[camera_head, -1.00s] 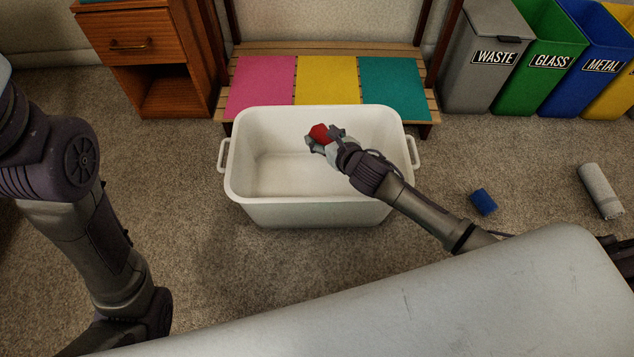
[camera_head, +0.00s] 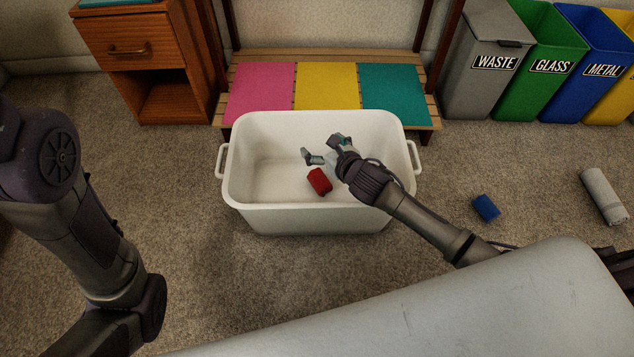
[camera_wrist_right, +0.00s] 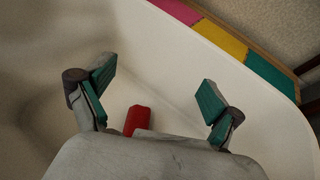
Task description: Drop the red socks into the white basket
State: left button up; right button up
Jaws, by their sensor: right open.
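The red socks (camera_head: 319,181), a small red bundle, are inside the white basket (camera_head: 310,219), below my right gripper and apart from it. My right gripper (camera_head: 324,150) is open and empty over the basket. In the right wrist view the gripper (camera_wrist_right: 155,95) has its two green-padded fingers spread wide. The red socks (camera_wrist_right: 137,119) show between and below them, partly hidden by the gripper body. The white basket's wall (camera_wrist_right: 190,55) runs behind the fingers. My left arm comes in at the left, but its gripper is not in view.
A slatted bench (camera_head: 432,110) with pink, yellow and teal mats stands behind the basket. A wooden cabinet (camera_head: 130,45) is at the back left, and several sorting bins (camera_head: 480,85) at the back right. A blue item (camera_head: 486,208) and a grey roll (camera_head: 603,196) lie on the carpet at right.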

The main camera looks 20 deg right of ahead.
jog(key=v, duration=1.2)
